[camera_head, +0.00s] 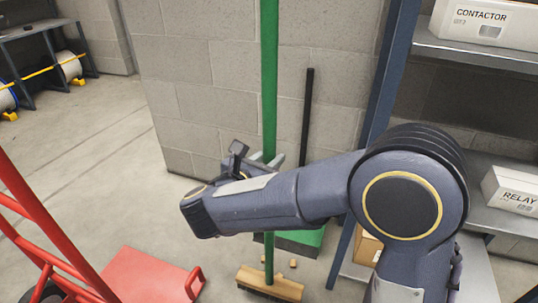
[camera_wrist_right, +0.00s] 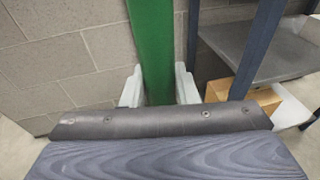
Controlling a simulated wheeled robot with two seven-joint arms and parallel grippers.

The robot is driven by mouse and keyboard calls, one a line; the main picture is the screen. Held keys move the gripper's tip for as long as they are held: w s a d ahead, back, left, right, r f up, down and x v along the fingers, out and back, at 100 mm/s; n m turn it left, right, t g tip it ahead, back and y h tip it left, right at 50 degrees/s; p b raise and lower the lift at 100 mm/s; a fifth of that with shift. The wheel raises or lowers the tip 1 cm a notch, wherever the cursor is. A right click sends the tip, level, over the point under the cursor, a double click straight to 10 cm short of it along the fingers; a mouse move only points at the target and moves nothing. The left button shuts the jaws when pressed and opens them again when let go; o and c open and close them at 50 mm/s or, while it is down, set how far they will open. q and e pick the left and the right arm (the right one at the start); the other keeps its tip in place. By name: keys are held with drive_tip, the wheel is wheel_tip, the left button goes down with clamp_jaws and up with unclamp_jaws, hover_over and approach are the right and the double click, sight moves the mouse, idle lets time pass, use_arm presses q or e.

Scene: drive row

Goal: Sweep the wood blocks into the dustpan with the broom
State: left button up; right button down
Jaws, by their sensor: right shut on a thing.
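The broom has a green handle (camera_head: 269,80) standing nearly upright and a wooden head (camera_head: 270,284) on the floor. My right gripper (camera_head: 267,160) is shut on the handle; the right wrist view shows its two pale fingers on either side of the green handle (camera_wrist_right: 151,45). The dustpan (camera_head: 305,238) is green with a tall black handle (camera_head: 307,115); it stands on the floor by the wall, behind the broom head, and my right arm hides part of it. Small wood blocks (camera_head: 292,262) lie on the floor between broom head and dustpan. My left gripper is not in view.
A block wall (camera_head: 220,90) stands behind the broom. A shelf rack with a blue post (camera_head: 385,75) and boxes (camera_head: 515,187) is on the right. A red hand truck (camera_head: 150,275) stands at the front left. Floor at the left (camera_head: 90,140) is clear.

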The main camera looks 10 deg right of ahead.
drive_tip(key=w+a+r+p+x, duration=0.1)
drive_tip(key=x, duration=0.9)
drive_tip(key=w+a+r+p+x, duration=0.1)
drive_tip(key=w+x, duration=0.1)
drive_tip(key=x, duration=0.7)
drive_tip(key=w+a+r+p+x, duration=0.1)
drive_tip(key=x, duration=0.9)
drive_tip(key=shift+w+r, duration=0.25)
drive_tip(key=shift+w, duration=0.25)
idle(1.5)
drive_tip(key=shift+a+p, duration=0.1)
drive_tip(key=shift+p, duration=0.2)
